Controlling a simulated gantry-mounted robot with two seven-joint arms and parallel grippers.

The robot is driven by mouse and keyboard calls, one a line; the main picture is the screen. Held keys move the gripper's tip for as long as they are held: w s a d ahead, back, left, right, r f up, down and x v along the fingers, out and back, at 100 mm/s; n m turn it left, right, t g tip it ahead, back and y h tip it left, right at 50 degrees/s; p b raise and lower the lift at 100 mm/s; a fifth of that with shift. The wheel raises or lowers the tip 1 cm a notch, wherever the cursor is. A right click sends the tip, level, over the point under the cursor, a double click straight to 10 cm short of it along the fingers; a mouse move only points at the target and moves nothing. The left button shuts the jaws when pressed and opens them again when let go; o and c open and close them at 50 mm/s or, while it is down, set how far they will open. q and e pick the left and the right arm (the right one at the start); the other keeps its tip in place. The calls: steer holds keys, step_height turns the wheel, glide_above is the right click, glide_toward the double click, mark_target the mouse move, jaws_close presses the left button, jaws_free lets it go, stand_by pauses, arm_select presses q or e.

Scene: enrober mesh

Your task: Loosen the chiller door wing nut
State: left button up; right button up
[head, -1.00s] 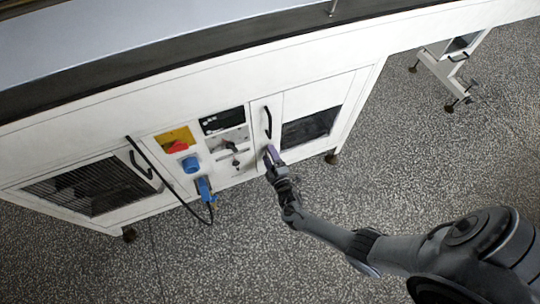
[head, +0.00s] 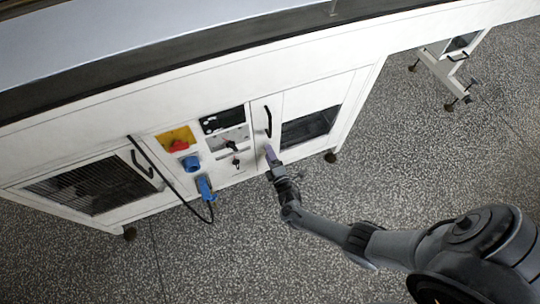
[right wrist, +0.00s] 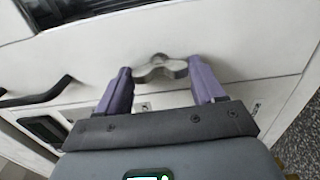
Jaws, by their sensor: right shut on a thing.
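The wing nut (right wrist: 160,68) is a grey, lobed piece on the white door panel, seen in the right wrist view. My right gripper (right wrist: 160,66) has its two purple fingers on either side of it, shut on its outer lobes. In the head view my right gripper (head: 270,154) is at the lower part of the narrow chiller door (head: 262,131), below the black handle (head: 268,121). There the gripper hides the wing nut. My left gripper is not in view.
Left of the door are a red knob on a yellow plate (head: 177,140), a blue socket (head: 191,163) and a blue plug (head: 204,186) with a hanging black cable. A dark window (head: 308,127) is to the right. The speckled floor in front is clear.

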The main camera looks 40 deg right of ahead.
steer(key=o, duration=1)
steer(key=shift+o, duration=0.2)
steer(key=p+v, duration=0.3)
steer(key=v, duration=0.8)
steer(key=shift+p, duration=0.3)
